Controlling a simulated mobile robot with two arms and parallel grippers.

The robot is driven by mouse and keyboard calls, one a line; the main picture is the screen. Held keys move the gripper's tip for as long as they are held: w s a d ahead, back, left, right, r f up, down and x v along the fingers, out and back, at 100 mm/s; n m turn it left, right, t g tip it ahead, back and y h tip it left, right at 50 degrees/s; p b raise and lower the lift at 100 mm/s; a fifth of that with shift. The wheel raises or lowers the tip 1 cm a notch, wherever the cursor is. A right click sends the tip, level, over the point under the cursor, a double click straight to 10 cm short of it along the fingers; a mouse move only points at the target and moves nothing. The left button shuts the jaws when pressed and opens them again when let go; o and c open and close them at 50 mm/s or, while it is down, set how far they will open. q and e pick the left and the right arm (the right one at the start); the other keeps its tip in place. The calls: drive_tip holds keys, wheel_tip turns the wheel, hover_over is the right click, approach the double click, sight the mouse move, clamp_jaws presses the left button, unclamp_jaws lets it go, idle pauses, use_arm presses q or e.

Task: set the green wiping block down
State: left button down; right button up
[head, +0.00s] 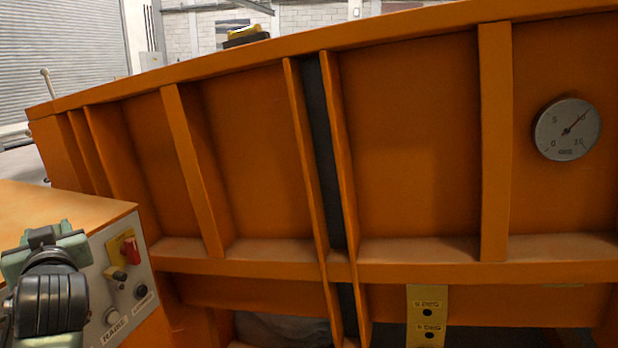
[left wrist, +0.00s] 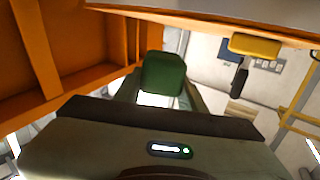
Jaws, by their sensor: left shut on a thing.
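The green wiping block (left wrist: 163,73) shows in the left wrist view, between the fingertips of my left gripper (left wrist: 160,98). The gripper is shut on it. The block appears held in the air, beside an orange ribbed wall. In the head view my left arm is at the lower left, in front of the control box; its wrist parts (head: 45,250) show, but I cannot make out the block there. My right gripper is in neither view.
The orange ribbed sandbed wall (head: 410,150) fills most of the head view, its top rim sloping up to the right. It carries a round dial gauge (head: 567,129). A control box (head: 125,285) with a red knob stands lower left. A yellow-topped object (head: 245,35) shows above the rim.

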use_arm(q)
drive_tip(key=s+d+f+m+t+h, duration=0.25)
drive_tip(key=d+f+m+h, duration=0.2)
drive_tip(key=d+f, duration=0.35)
drive_tip(key=s+d+f+m+t+h, duration=0.2)
drive_tip(key=s+d+f+m+h, duration=0.1)
drive_tip(key=d+f+h, duration=0.5)
drive_tip(key=s+d+f+b, duration=0.3)
drive_tip(key=s+d+f, duration=0.7)
drive_tip(key=s, duration=0.2)
drive_tip(key=shift+s+d+f+m+y, duration=0.2)
drive_tip(key=shift+s+f+m+y, duration=0.15)
drive_tip(key=shift+f+m+y, duration=0.1)
drive_tip(key=shift+d, duration=0.1)
